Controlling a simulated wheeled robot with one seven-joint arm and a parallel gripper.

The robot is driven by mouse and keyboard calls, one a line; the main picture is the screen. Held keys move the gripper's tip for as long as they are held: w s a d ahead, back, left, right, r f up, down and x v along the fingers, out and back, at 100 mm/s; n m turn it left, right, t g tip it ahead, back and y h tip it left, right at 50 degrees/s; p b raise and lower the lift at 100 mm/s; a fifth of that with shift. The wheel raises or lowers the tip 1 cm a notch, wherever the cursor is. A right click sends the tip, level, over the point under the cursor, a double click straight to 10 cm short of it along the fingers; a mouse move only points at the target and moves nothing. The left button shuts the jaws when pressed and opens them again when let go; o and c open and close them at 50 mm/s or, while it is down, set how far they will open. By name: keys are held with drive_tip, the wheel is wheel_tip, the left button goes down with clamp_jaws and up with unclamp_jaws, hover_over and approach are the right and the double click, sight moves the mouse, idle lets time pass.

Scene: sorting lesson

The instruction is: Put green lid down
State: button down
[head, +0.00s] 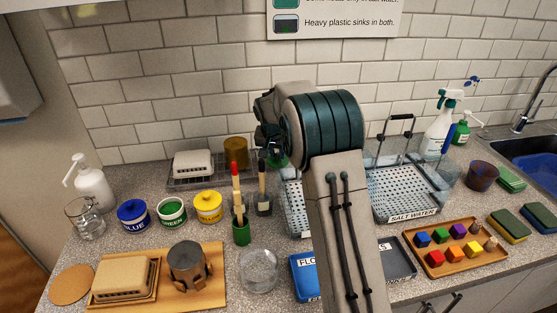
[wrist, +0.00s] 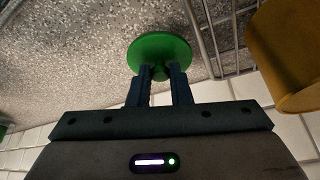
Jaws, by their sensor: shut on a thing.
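The green lid (wrist: 150,48) is a round disc with a small knob. In the wrist view, my gripper (wrist: 160,75) is shut on the knob, and the grey speckled counter shows behind the lid. In the head view a sliver of the lid (head: 279,161) shows under my gripper (head: 272,148); my arm hides much of the rest. The white jar labelled GREEN (head: 172,213) stands at left between the blue jar (head: 133,217) and the yellow jar (head: 208,208). The blue and yellow jars have knobbed lids; no knob shows on the green one.
A wire rack (head: 190,183) holds a white dish and an amber cup (head: 235,150); the cup is close to my gripper in the wrist view. A glass jar (head: 259,270) stands in front. My arm hides part of the tubs.

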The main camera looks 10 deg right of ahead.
drive_tip(key=shift+d+f, duration=0.1)
drive_tip(key=shift+f, duration=1.5)
drive_tip(key=c, duration=1.3)
unclamp_jaws()
drive_tip(key=b+v, duration=0.1)
drive_tip(key=v, duration=1.1)
drive_tip(key=shift+r, duration=0.1)
